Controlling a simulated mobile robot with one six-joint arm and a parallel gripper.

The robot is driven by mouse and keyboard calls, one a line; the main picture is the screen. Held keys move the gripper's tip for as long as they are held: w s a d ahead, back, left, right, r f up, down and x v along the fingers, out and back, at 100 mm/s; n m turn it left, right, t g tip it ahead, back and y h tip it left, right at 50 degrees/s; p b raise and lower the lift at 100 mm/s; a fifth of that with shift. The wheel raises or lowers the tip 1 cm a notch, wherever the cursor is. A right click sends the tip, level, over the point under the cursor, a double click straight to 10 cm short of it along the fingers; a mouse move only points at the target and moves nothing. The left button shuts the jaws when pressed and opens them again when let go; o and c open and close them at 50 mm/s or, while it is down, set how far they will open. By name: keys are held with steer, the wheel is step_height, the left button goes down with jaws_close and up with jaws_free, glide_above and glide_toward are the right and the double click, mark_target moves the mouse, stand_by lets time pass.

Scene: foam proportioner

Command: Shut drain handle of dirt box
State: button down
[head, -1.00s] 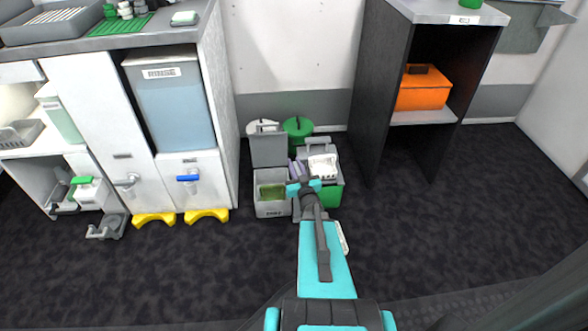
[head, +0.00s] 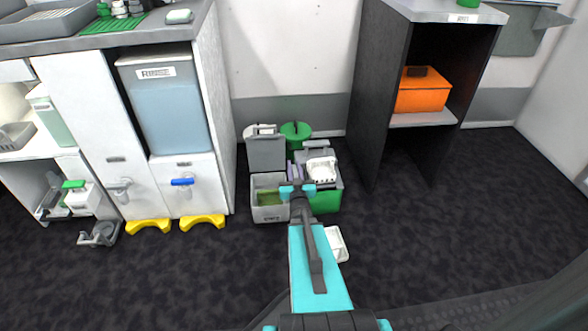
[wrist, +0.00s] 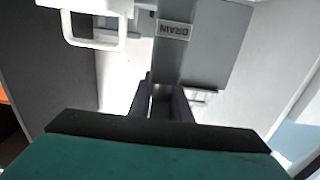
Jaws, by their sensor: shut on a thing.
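The dirt box (head: 270,212) is the small grey box on the floor with its lid (head: 266,152) raised and green matter inside. My gripper (head: 295,168) reaches down at its right side, between it and a green box. In the wrist view my dark fingers (wrist: 163,95) are closed on a narrow grey piece, which I take as the drain handle (wrist: 162,72).
A green box (head: 328,198) with a white basket (head: 321,170) stands close on the right. A green lidded bin (head: 295,130) is behind. A white tray (head: 337,243) lies on the floor beside my arm. The rinse cabinet (head: 190,200) stands left; floor in front is open.

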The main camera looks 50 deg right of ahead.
steer(key=c, duration=1.7)
jaws_free()
steer(key=shift+a, duration=0.1)
steer(key=p+v, duration=0.1)
steer(key=v, duration=0.2)
steer(key=p+v, duration=0.1)
steer(key=v, duration=0.2)
steer(key=shift+r, duration=0.2)
steer(key=shift+p+v, duration=3.65)
steer(key=shift+v, duration=0.15)
steer(key=shift+f, duration=0.15)
